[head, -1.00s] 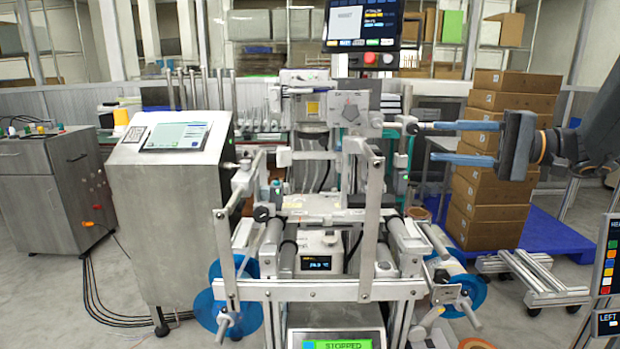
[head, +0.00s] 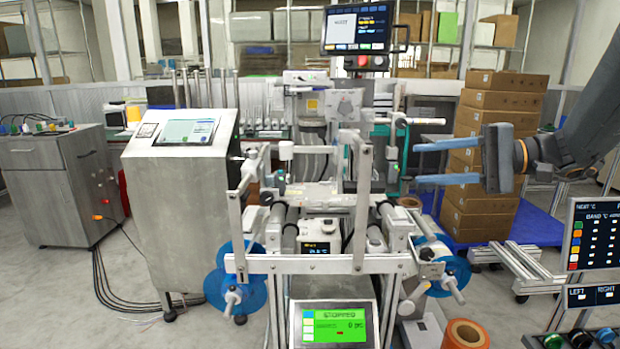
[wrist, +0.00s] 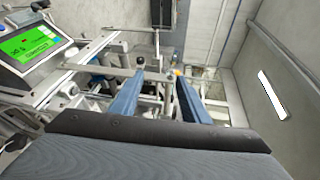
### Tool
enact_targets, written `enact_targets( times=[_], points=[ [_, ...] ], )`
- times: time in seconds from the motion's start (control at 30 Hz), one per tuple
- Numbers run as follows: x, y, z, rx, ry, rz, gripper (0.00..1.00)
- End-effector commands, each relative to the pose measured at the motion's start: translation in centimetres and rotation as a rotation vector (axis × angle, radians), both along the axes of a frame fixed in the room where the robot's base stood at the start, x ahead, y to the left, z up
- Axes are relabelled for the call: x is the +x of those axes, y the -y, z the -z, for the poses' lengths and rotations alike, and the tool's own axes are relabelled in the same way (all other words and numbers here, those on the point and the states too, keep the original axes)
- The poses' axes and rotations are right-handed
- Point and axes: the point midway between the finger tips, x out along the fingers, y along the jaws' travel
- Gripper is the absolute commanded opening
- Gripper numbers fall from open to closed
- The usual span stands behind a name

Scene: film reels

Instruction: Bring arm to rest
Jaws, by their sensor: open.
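My gripper (head: 417,162) has two long blue fingers and reaches in from the right in the head view. The fingers are spread apart with nothing between them. They point left toward the upper right part of the metal film machine (head: 330,262), in front of the stacked cartons as seen from the head. In the wrist view my gripper (wrist: 158,95) is also open and empty, with machine rails and rods beyond it. I cannot tell from these frames how far the fingertips are from the machine.
Stacked brown cartons (head: 504,100) stand on a blue pallet (head: 535,222) at the right. A steel cabinet with a touch screen (head: 184,190) stands left of the machine. An orange reel (head: 466,335) sits at the lower right. A button panel (head: 590,245) is at the right edge.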

Motion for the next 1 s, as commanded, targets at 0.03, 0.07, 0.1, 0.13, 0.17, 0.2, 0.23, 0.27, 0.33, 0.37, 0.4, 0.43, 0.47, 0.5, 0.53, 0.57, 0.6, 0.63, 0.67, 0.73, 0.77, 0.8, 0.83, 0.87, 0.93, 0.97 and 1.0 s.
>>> enact_targets(
  times=[0.03, 0.07, 0.1, 0.13, 0.17, 0.2, 0.23, 0.27, 0.33, 0.37, 0.4, 0.43, 0.47, 0.5, 0.53, 0.57, 0.6, 0.63, 0.67, 0.73, 0.77, 0.8, 0.83, 0.87, 0.93, 0.97, 1.0],
  points=[
    [-0.5, -0.8, 0.7, -0.024, -0.028, -0.012, 0.42],
    [-0.7, -1.2, 1.2, -0.037, -0.046, -0.019, 0.42],
    [-1.2, -1.9, 1.9, -0.062, -0.072, -0.028, 0.42],
    [-1.6, -2.3, 2.5, -0.082, -0.093, -0.036, 0.42],
    [-1.9, -2.8, 3.2, -0.101, -0.115, -0.043, 0.42],
    [-2.6, -3.5, 4.1, -0.133, -0.145, -0.055, 0.42],
    [-3.0, -3.9, 4.7, -0.156, -0.167, -0.064, 0.42],
    [-3.7, -4.4, 5.5, -0.185, -0.193, -0.074, 0.42],
    [-5.3, -5.6, 7.5, -0.261, -0.252, -0.098, 0.42],
    [-6.1, -6.1, 8.4, -0.301, -0.278, -0.111, 0.42],
    [-7.4, -6.8, 9.8, -0.363, -0.314, -0.13, 0.42],
    [-8.6, -7.2, 10.9, -0.415, -0.343, -0.145, 0.42],
    [-9.9, -7.7, 12.1, -0.477, -0.37, -0.162, 0.42],
    [-11.9, -8.1, 13.9, -0.573, -0.403, -0.187, 0.42],
    [-13.3, -8.2, 15.1, -0.65, -0.421, -0.205, 0.42],
    [-14.7, -8.1, 16.2, -0.726, -0.432, -0.222, 0.42],
    [-16.4, -7.9, 17.5, -0.826, -0.436, -0.241, 0.42],
    [-17.5, -7.6, 18.4, -0.898, -0.431, -0.255, 0.42],
    [-18.5, -7.3, 19.1, -0.966, -0.42, -0.267, 0.42],
    [-20.1, -6.5, 20.4, -1.105, -0.376, -0.291, 0.42],
    [-20.6, -6.2, 20.7, -1.156, -0.351, -0.3, 0.42],
    [-21.1, -5.9, 21.1, -1.213, -0.318, -0.31, 0.42],
    [-21.3, -5.7, 21.3, -1.248, -0.293, -0.316, 0.42],
    [-21.5, -5.5, 21.5, -1.279, -0.27, -0.322, 0.42],
    [-21.8, -5.3, 21.8, -1.329, -0.222, -0.331, 0.42],
    [-21.8, -5.3, 21.9, -1.344, -0.206, -0.334, 0.42],
    [-21.8, -5.2, 21.9, -1.359, -0.191, -0.337, 0.42]
  ],
)
